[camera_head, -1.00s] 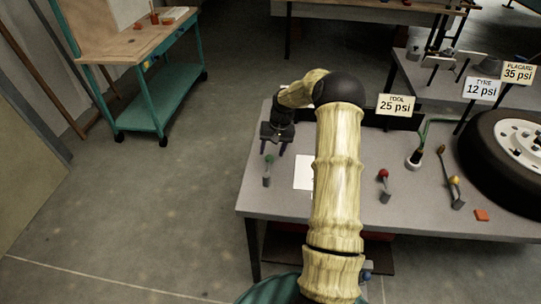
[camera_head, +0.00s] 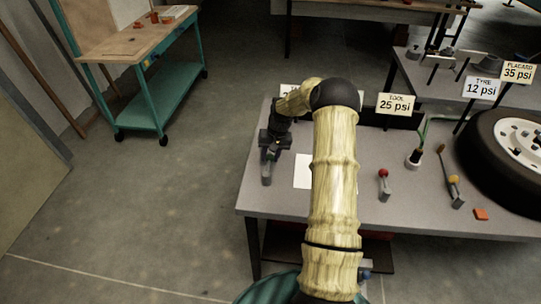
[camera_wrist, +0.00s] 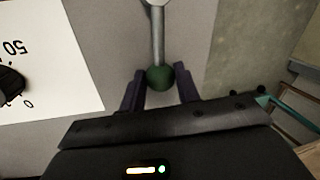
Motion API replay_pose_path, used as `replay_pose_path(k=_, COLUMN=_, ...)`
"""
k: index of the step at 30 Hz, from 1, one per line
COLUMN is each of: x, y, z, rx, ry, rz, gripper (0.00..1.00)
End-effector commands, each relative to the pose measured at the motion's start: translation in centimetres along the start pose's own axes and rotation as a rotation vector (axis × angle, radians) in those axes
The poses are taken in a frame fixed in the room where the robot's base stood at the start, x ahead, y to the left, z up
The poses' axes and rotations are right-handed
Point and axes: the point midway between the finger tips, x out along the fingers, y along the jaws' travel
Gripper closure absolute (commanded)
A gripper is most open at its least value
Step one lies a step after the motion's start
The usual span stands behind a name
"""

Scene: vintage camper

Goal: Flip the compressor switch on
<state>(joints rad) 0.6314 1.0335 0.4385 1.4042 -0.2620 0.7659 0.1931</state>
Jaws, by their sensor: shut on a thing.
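A small lever with a green ball knob (camera_wrist: 160,77) stands at the left end of the grey workbench (camera_head: 340,205). In the wrist view its grey metal rod runs up from the knob to a pale mount at the top edge. My gripper (camera_wrist: 160,92) has its two dark purple fingers on either side of the green knob and is shut on it. In the head view my gripper (camera_head: 270,150) is over this lever and hides the knob; only the grey base (camera_head: 266,181) shows. No readable label marks a lever as the compressor switch.
A white gauge card (camera_wrist: 45,65) lies beside the lever, also in the head view (camera_head: 302,171). A teal cart (camera_head: 165,92) stands left on open floor.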

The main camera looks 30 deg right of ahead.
Motion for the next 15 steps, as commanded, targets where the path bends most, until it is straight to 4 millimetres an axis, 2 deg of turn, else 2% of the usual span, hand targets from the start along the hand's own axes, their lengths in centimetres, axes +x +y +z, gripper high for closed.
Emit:
replay_pose_path(k=8, x=-0.2, y=0.3, z=0.0, rx=0.042, ry=0.011, rz=0.0, gripper=1.0)
replay_pose_path(k=15, x=-0.4, y=1.2, z=0.3, rx=0.16, ry=0.034, rz=0.001, gripper=1.0)
